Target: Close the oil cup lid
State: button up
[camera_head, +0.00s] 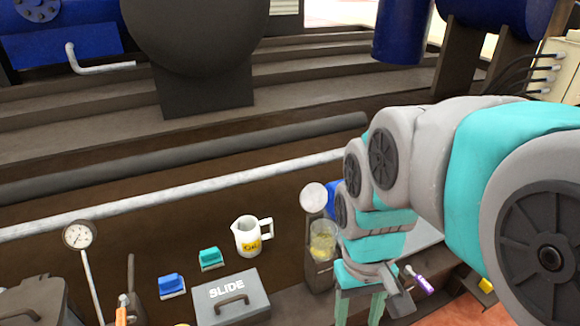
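The oil cup (322,246) is a clear cup with yellowish contents, on top of a dark post. Its lid appears to be the pale round disc (314,197) standing up behind the cup's rim, so the cup looks open. My gripper (360,314) points down to the right of the cup and nearer the camera. Its two teal fingers are apart, with nothing seen between them; their tips are near or past the bottom edge of the picture. My arm covers the area just right of the lid.
A white oil jug (247,237) stands left of the cup. A grey box marked SLIDE (231,296), a teal brush-like block (211,259) and a blue one (171,286) lie nearby. A dial gauge (79,235) stands at the left. Pale pipe (190,195) runs behind.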

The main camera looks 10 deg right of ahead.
jog(key=shift+n, duration=0.5)
jog(key=w+r, duration=0.2)
jog(key=w, duration=0.4)
jog(key=w+r, duration=0.3)
jog(key=w, duration=0.3)
jog(key=w+r, duration=0.3)
jog(key=w, duration=0.3)
jog(key=shift+w+a, duration=0.3)
grip_shut()
notch_tip(320, 180, up, 2)
send_over(311, 197)
jog(key=shift+d+t+p, duration=0.15)
jog(key=shift+t+p, duration=0.15)
jog(key=shift+p, duration=0.15)
jog(key=w+a+n, duration=0.1)
jog(key=w, duration=0.9)
jog(key=s+f, duration=0.5)
jog(key=f, duration=0.3)
jog(key=shift+d+f, duration=0.15)
jog(key=shift+d, duration=0.2)
